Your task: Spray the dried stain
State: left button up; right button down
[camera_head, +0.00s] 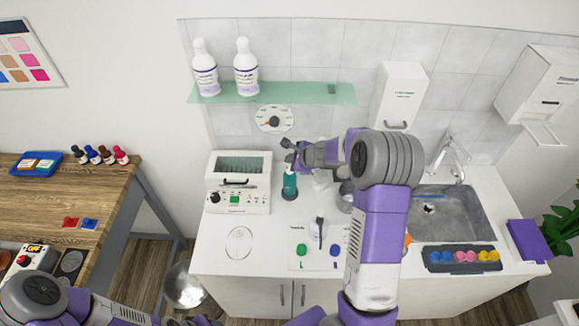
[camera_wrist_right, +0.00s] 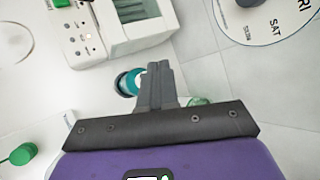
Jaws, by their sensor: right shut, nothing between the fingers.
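My right gripper (camera_head: 288,150) is at the bottle's top in the head view. In the right wrist view its two grey fingers (camera_wrist_right: 158,78) are shut together with nothing between them. Part of the teal bottle (camera_wrist_right: 129,83) shows beside and behind the fingers there; I cannot tell whether they touch it. I cannot make out a dried stain for sure. My left arm enters at the lower left, and its gripper is not in view.
The white machine (camera_head: 238,196) stands left of the bottle. A round pale disc (camera_head: 239,242) lies in front of it. A sink (camera_head: 450,216) and a dark tray (camera_head: 437,267) of coloured pieces are at the right. A glass shelf (camera_head: 290,94) holds two white bottles above.

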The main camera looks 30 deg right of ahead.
jog(key=shift+f+b, duration=0.4)
jog(key=shift+r, duration=0.15)
dwell(0.4)
jog(key=shift+r+p, duration=0.9)
jog(key=shift+r, duration=0.05)
notch_tip(320, 180, up, 6)
jog(key=p, duration=0.5)
dwell(2.1)
